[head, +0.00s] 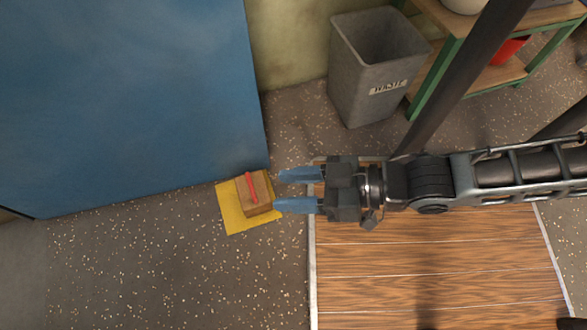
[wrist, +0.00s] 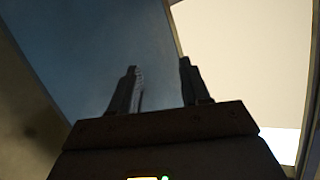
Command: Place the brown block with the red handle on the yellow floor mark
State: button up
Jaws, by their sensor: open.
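The brown block (head: 261,191) with the red handle (head: 251,187) sits on the yellow floor mark (head: 233,222), toward the mark's upper right side in the head view. Yellow shows to its left and below it. My gripper (head: 279,190) is open and empty, just right of the block, its two blue-grey fingers pointing left. I cannot tell its height over the floor. In the wrist view my gripper (wrist: 159,82) shows two separated dark fingers with nothing between them. The block and the mark are not in the wrist view.
A large blue panel (head: 130,100) stands right behind the mark. A grey waste bin (head: 370,80) and a green-framed shelf (head: 452,52) stand at the upper right. A wooden platform (head: 430,265) lies under my arm. The speckled floor (head: 150,265) at lower left is clear.

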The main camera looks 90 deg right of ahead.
notch_tip(320, 180, up, 8)
jog(key=a+n+y, duration=0.1)
jog(key=n, duration=0.1)
jog(key=shift+a+r+n, duration=0.15)
jog(key=shift+a+n, duration=0.1)
jog(key=shift+n, duration=0.15)
